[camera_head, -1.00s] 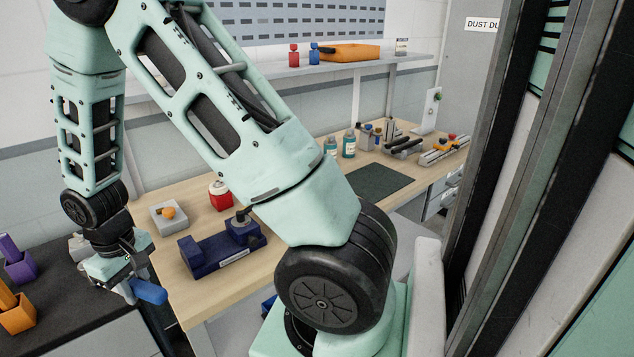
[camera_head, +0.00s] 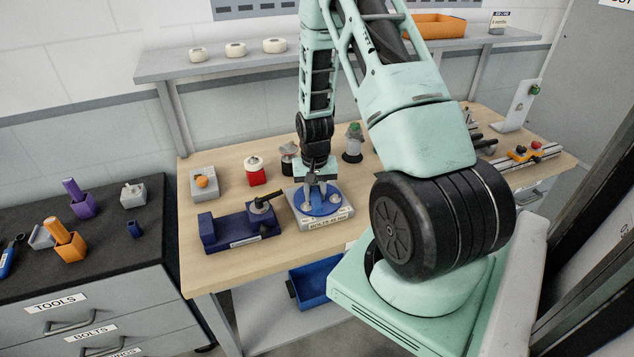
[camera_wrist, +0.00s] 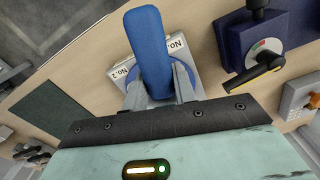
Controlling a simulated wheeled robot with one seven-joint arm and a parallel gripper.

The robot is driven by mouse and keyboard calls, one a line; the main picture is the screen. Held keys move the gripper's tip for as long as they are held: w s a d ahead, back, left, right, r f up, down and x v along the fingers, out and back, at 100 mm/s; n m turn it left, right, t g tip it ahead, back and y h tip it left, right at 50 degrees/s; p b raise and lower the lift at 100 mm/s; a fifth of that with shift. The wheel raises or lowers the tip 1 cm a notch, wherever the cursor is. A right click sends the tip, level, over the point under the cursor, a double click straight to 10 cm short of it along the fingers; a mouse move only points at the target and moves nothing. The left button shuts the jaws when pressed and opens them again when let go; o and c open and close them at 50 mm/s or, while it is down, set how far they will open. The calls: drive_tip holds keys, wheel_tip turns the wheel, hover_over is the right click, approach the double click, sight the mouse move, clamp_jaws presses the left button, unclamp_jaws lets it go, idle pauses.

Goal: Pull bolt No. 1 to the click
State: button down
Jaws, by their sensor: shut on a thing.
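My gripper (camera_head: 316,182) is low over a grey plate (camera_head: 291,217) with a blue round part (camera_head: 324,207) on it. In the wrist view my gripper (camera_wrist: 160,92) is shut on a tool with a thick blue handle (camera_wrist: 148,45), which slants up the picture across the plate. Labels "No. 1" (camera_wrist: 178,42) and "No. 2" (camera_wrist: 122,71) show on the plate beside the handle. The tool's working end and the bolt heads are hidden, so I cannot tell whether the tool sits on bolt No. 1.
A dark blue fixture (camera_head: 222,232) with a black lever stands just left of the plate; its dial (camera_wrist: 268,47) shows in the wrist view. A red-and-white container (camera_head: 256,172) and a grey-and-green bottle (camera_head: 353,145) stand behind. A blue bin (camera_head: 312,288) is below the bench.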

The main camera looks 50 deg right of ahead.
drive_tip(key=shift+s+d, duration=0.1)
drive_tip(key=shift+d, duration=0.1)
drive_tip(key=shift+a+f+b, duration=0.1)
drive_tip(key=shift+f+b, duration=1.55)
drive_tip(key=shift+f, duration=0.75)
drive_tip(key=shift+f+b, duration=0.45)
drive_tip(key=shift+b, duration=0.15)
drive_tip(key=shift+f, duration=0.1)
